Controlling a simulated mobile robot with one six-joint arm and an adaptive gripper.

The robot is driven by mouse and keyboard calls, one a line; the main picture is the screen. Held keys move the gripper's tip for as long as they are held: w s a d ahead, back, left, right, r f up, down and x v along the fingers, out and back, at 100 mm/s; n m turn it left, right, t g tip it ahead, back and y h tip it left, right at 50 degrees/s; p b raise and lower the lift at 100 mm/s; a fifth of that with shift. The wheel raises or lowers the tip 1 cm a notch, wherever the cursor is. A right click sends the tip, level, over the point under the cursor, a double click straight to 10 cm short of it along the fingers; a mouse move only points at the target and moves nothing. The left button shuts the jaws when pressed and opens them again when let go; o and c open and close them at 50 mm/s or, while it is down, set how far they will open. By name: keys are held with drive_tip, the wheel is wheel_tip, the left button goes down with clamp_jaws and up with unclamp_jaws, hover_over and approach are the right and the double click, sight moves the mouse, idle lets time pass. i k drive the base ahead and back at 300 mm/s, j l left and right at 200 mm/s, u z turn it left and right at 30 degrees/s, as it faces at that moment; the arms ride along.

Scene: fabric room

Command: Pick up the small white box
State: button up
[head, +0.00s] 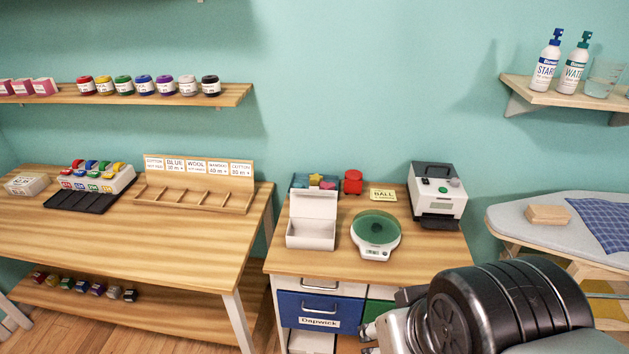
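A small white box (311,236) with its lid raised stands on the wooden top of the drawer cabinet, left of a scale. It looks empty inside. Another small whitish box (27,184), closed and with a label, lies at the far left of the long table. My gripper (371,329) shows only in part at the bottom, in front of the cabinet's drawers. It is below and to the right of the open box in the picture and apart from it. My arm hides most of the gripper, so its opening is not clear.
A scale with a green plate (376,228) stands right of the open box, and a white-and-black machine (437,193) behind. A red object (353,182) and a yellow card (383,195) are near the wall. The cabinet top's front strip is clear. An ironing board (512,213) stands at right.

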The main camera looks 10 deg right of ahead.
sight(309, 234)
drive_tip(key=i+j+z, duration=0.65)
drive_tip(key=j, duration=0.25)
drive_tip(key=i+j+z, duration=0.45)
drive_tip(key=j, duration=0.35)
